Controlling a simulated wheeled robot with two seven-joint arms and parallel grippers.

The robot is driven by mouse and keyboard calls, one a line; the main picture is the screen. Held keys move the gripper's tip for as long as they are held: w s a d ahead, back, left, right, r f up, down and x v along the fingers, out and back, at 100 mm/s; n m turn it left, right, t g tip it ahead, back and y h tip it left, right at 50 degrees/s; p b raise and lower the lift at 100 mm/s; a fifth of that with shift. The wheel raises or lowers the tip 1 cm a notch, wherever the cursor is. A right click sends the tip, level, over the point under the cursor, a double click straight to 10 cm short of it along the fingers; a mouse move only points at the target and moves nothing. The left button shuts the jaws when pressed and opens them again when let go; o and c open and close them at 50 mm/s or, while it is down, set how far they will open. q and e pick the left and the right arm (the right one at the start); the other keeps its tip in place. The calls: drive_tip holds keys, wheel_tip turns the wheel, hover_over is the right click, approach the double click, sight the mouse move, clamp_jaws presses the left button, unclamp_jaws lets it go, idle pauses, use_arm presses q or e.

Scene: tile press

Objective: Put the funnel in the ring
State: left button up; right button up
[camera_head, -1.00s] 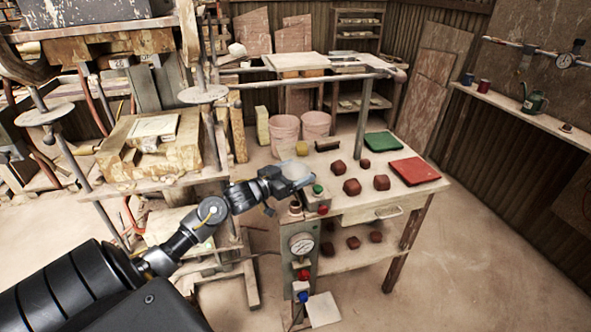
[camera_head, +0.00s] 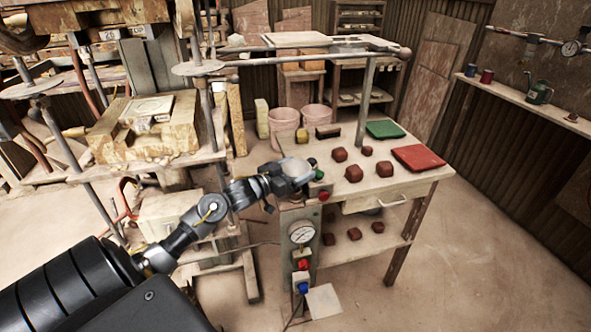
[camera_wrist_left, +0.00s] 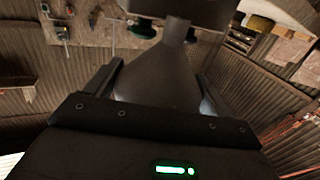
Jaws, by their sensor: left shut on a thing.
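My left gripper (camera_head: 287,178) is in the middle of the head view, at the near left corner of the workbench. It is shut on a pale grey funnel (camera_head: 297,167). In the left wrist view the funnel (camera_wrist_left: 160,82) is a grey cone between the two fingers, its narrow end pointing up the picture. A dark block-like shape (camera_wrist_left: 180,10) lies beyond that end; I cannot tell what it is. I cannot make out the ring for certain in either view. My right gripper is not in view.
The workbench (camera_head: 400,192) bears several dark red lumps, a green tile (camera_head: 385,129) and a red tile (camera_head: 418,158). A gauge (camera_head: 302,233) is on the post in front. A press (camera_head: 150,135) stands left. A wall shelf (camera_head: 530,105) holds an oil can (camera_head: 539,88). Floor at right is clear.

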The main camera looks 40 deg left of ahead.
use_arm(q)
drive_tip(key=shift+f+b, duration=0.3)
drive_tip(key=shift+f, duration=1.4)
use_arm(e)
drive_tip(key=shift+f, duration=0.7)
use_arm(q)
drive_tip(key=o, duration=0.9)
drive_tip(key=shift+s, duration=0.1)
drive_tip(key=b+v, duration=0.1)
drive_tip(key=v, duration=0.9)
drive_tip(key=shift+s, duration=0.3)
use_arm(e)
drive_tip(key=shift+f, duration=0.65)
use_arm(q)
drive_tip(key=shift+a, duration=0.1)
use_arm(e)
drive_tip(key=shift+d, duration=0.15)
